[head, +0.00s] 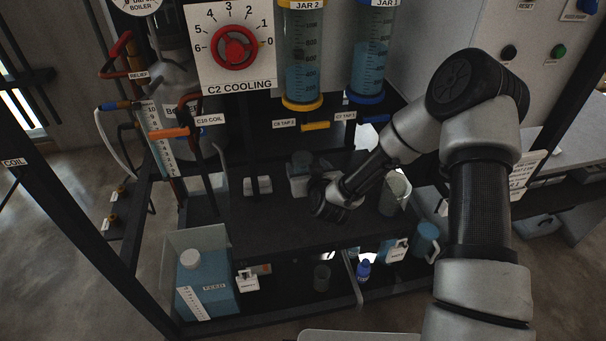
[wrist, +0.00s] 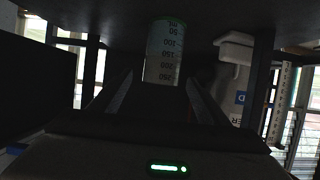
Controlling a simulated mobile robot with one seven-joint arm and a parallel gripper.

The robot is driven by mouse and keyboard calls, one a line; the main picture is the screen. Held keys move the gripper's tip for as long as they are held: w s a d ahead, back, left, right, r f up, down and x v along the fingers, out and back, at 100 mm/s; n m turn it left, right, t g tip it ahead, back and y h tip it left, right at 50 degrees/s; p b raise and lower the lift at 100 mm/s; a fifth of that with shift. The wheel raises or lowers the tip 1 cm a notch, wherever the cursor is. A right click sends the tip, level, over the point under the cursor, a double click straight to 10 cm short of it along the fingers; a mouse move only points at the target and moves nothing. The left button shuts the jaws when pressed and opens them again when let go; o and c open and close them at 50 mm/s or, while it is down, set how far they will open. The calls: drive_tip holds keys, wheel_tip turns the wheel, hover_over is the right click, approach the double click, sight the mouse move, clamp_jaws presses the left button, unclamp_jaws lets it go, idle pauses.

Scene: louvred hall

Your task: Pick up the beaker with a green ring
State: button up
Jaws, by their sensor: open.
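A clear graduated beaker (wrist: 164,55) shows in the wrist view, with dark marks from 50 to 250. It lies in line with the gap between the two dark fingers. I cannot tell whether the fingers touch the beaker. In the head view I cannot tell which vessel this is.
A clear vessel (head: 395,192) stands right of my gripper, and a small device (head: 300,178) stands behind it. On the lower level are a small dark glass (head: 321,277), a blue bottle (head: 363,270), a blue mug (head: 426,240) and a feed container (head: 207,285). Jars hang above.

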sight(301, 156)
drive_tip(key=b+x, duration=0.2)
drive_tip(key=x, duration=0.7)
drive_tip(key=shift+a+r, duration=0.1)
drive_tip(key=shift+r, duration=0.05)
drive_tip(key=shift+c, duration=0.3)
drive_tip(key=c, duration=1.3)
drive_tip(key=shift+r, duration=0.15)
